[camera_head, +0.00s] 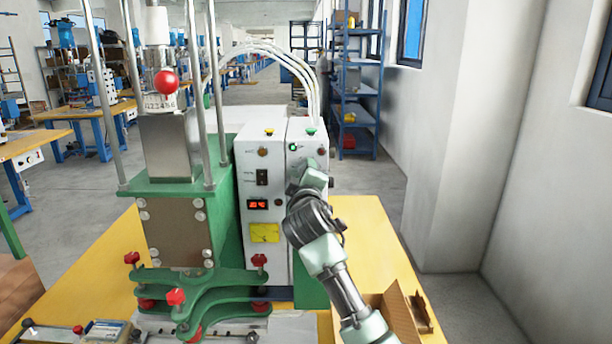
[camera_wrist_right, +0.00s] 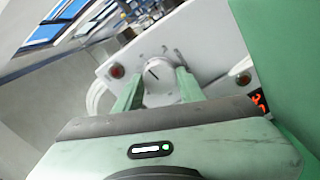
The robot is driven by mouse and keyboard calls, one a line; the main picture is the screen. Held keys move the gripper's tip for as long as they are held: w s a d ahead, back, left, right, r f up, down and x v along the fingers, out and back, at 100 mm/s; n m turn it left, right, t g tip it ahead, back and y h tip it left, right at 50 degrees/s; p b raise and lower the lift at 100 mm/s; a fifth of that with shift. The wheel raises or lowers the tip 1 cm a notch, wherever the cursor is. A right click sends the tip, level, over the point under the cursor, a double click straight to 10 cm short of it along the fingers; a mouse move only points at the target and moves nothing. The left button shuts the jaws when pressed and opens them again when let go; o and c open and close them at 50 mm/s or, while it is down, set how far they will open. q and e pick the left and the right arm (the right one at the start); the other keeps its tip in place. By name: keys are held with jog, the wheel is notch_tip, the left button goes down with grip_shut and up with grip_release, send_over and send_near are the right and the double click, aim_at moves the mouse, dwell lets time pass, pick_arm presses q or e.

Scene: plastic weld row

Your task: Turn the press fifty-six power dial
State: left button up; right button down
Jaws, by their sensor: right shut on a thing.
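The press (camera_head: 191,150) stands on the yellow table, with its white control box (camera_head: 262,180) at its right. The power dial (camera_wrist_right: 156,73) is round and white with a dark pointer line, on the panel between a red button and another round control. My right gripper (camera_wrist_right: 159,83) is shut on the dial, one green finger on each side of it. In the head view my right gripper (camera_head: 314,172) is against the upper right of the control box, and it hides the dial. My left gripper is in neither view.
A red digital display (camera_head: 258,204) and a black switch (camera_head: 262,177) are on the box face. An open cardboard box (camera_head: 398,316) stands at the table's right front. White hoses (camera_head: 290,62) arc behind the box. A wall is at the right.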

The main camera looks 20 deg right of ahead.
jog(key=shift+f, duration=0.15)
jog(key=c, duration=0.9)
grip_release()
jog(key=b+v, duration=0.1)
jog(key=v, duration=0.7)
jog(key=shift+b, duration=0.35)
